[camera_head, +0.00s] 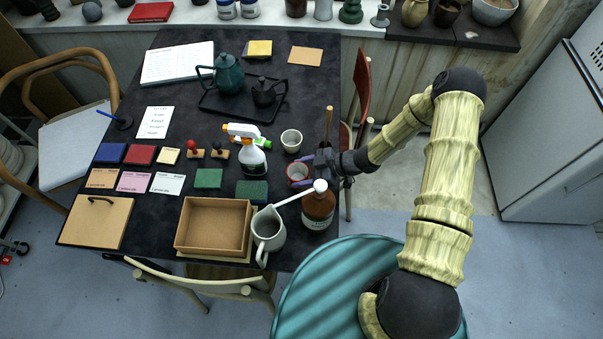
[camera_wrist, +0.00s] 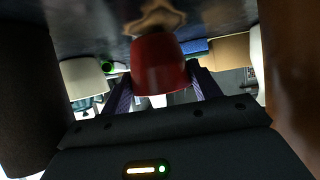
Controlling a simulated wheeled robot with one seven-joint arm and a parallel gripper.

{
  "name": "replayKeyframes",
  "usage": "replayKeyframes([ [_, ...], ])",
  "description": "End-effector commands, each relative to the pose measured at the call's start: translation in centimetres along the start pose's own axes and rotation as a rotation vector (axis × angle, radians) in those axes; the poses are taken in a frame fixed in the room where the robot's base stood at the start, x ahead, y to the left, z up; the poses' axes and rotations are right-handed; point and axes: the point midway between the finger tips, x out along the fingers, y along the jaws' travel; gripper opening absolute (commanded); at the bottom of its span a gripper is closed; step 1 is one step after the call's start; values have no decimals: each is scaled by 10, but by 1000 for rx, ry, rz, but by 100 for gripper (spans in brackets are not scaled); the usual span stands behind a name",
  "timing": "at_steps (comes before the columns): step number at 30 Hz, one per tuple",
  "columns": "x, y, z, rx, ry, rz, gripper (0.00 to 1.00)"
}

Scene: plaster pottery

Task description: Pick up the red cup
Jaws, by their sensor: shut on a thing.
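The red cup (camera_wrist: 160,66) is between the two fingers of my gripper (camera_wrist: 158,98) in the wrist view, with a finger against each side. In the head view, the red cup (camera_head: 297,172) shows its red rim and pale inside, just left of my gripper (camera_head: 310,164) near the right edge of the dark table (camera_head: 165,222). My gripper is shut on the cup. The wrist view does not clearly show whether the cup is clear of the table.
A brown pump bottle (camera_head: 318,208) stands close in front of the cup. A pale cup (camera_head: 291,140) stands just behind it. A spray bottle (camera_head: 253,160) and a grey pitcher (camera_head: 268,232) are to the left. A red chair (camera_head: 362,85) is beside the table's right edge.

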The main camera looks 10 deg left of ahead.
Motion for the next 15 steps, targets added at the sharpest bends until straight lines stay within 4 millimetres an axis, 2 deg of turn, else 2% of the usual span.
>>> replayKeyframes([
  [5,-9,0,-18,-3,0,0,37],
  [15,-36,0,-67,-4,-1,0,37],
])
